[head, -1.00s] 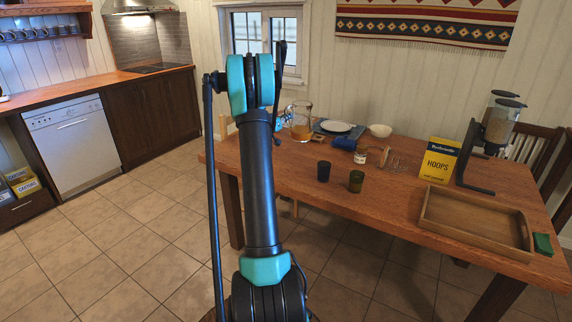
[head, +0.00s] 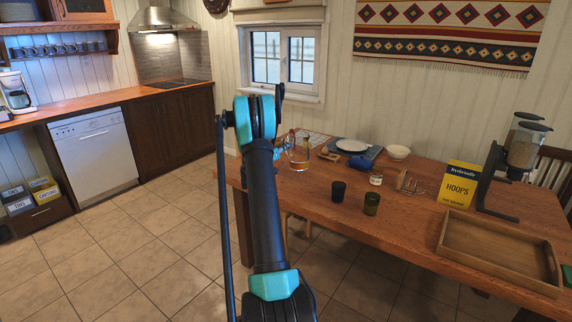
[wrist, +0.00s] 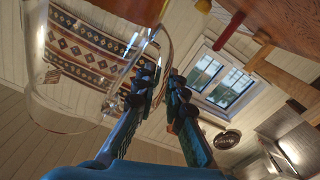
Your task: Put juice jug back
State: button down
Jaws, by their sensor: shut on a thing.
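The clear glass juice jug (head: 297,160) is near the table's far left corner in the head view, just right of my arm. I cannot tell from this view whether it touches the tabletop. In the wrist view the jug (wrist: 75,105) is large at the left, and its glass looks clear. My gripper (wrist: 163,82) is shut on the jug, with its two dark fingers at the handle side. In the head view my arm hides most of the gripper.
The wooden table (head: 420,222) holds dark blue (head: 338,191) and green (head: 371,204) cups, a small jar (head: 376,177), a toast rack (head: 408,183), a white plate (head: 352,145), a bowl (head: 398,152), a yellow Hoops box (head: 460,184), a dispenser (head: 524,145) and a tray (head: 500,249).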

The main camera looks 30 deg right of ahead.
jog(key=shift+f, duration=4.3)
jog(key=c, duration=1.6)
grip_release()
jog(key=shift+f, duration=0.1)
